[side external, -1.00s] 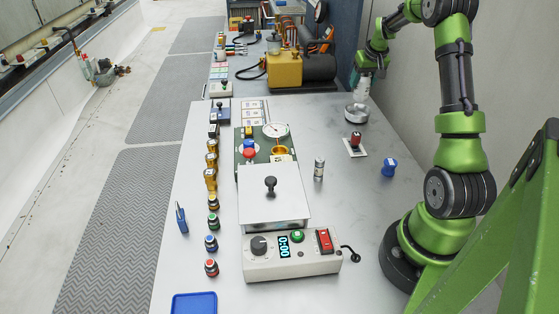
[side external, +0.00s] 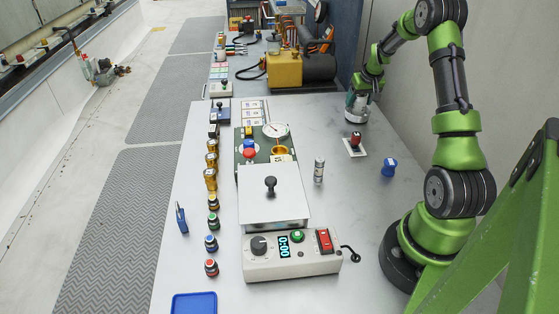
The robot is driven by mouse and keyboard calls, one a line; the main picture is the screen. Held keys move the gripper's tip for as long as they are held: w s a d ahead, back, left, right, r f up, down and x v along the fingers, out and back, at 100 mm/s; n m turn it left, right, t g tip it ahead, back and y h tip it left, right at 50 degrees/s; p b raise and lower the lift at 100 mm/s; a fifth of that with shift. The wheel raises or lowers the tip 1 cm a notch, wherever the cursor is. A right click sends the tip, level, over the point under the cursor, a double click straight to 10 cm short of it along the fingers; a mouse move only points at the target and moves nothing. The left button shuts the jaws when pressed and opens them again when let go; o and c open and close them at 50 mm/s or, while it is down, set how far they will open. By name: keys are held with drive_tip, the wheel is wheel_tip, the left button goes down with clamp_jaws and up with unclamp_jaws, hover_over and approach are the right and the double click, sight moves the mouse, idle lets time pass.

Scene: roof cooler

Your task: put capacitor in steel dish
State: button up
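A small silver cylinder with a dark top and a label, which looks like the capacitor (side external: 319,171), stands upright on the table right of the white box. The round steel dish (side external: 356,118) is at the table's far right. My gripper (side external: 358,104) points down right at the dish, low over it or in it, and covers much of it. Its fingers are too small and hidden to tell whether they are open or hold anything.
A red-knobbed part on a white plate (side external: 355,146) and a blue part (side external: 389,167) sit nearer on the right. A white lidded box (side external: 272,200) and a control box (side external: 290,255) fill the middle. A blue tray (side external: 194,303) lies at the front left.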

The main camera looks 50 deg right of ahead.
drive_tip(key=shift+o, duration=1.2)
drive_tip(key=shift+r, duration=0.15)
drive_tip(key=v, duration=1.1)
drive_tip(key=w+a+r+n+t, duration=0.1)
drive_tip(key=a+r, duration=0.2)
drive_tip(key=a, duration=0.3)
drive_tip(key=w+a+r, duration=0.2)
drive_tip(key=a+r, duration=0.1)
drive_tip(key=a, duration=0.2)
drive_tip(key=s+a+r+n+t+y, duration=0.15)
drive_tip(key=a+r, duration=0.25)
drive_tip(key=a, duration=1)
drive_tip(key=s+a+n+y, duration=0.1)
drive_tip(key=s+a, duration=0.4)
drive_tip(key=a, duration=0.3)
drive_tip(key=s+a+t+y, duration=0.1)
drive_tip(key=s+a+y, duration=0.1)
drive_tip(key=s+a, duration=0.4)
drive_tip(key=a+f, duration=0.1)
drive_tip(key=a, duration=0.2)
drive_tip(key=shift+s+a+n, duration=0.15)
drive_tip(key=shift+a+n, duration=0.15)
drive_tip(key=shift+n, duration=0.05)
